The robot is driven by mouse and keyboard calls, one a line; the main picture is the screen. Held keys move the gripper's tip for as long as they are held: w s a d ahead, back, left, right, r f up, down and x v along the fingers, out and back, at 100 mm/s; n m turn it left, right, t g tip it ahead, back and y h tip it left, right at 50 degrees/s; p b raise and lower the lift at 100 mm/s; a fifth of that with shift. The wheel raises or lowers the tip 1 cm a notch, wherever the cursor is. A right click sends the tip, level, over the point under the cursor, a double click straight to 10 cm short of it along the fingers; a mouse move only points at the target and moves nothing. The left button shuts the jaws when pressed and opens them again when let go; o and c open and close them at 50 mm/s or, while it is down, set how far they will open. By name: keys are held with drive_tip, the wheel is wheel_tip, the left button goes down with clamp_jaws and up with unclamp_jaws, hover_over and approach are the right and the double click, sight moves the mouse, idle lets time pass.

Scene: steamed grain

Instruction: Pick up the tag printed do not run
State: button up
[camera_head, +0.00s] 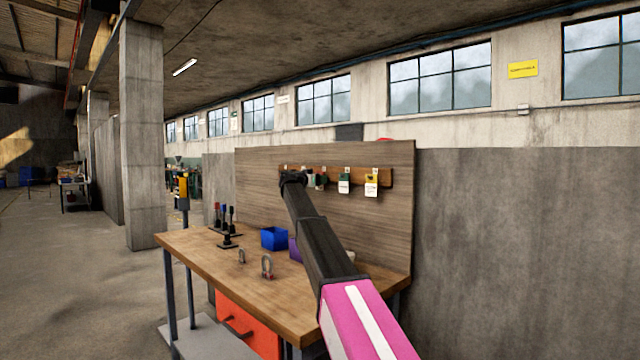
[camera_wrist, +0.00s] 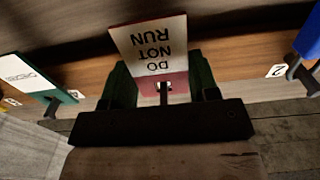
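The tag printed DO NOT RUN (camera_wrist: 152,48) is white with a red band and appears upside down in the wrist view. Its red end is at a dark hook on the wooden rack (camera_wrist: 240,60). My gripper (camera_wrist: 163,85) is open, with its two dark fingers spread on either side of the tag's red end. I cannot tell whether the fingers touch the tag's edges. In the head view my gripper (camera_head: 293,178) is at the left part of the rack (camera_head: 330,175), and this tag is hidden behind it.
A white and green tag (camera_wrist: 30,78) hangs to the left in the wrist view, and a blue item (camera_wrist: 309,38) is at the right edge. A blue bin (camera_head: 274,238) and magnets stand on the workbench (camera_head: 215,265).

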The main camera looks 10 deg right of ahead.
drive_tip(key=shift+c, duration=0.8)
drive_tip(key=shift+r, duration=0.1)
drive_tip(key=v, duration=1.8)
drive_tip(key=shift+r, duration=0.25)
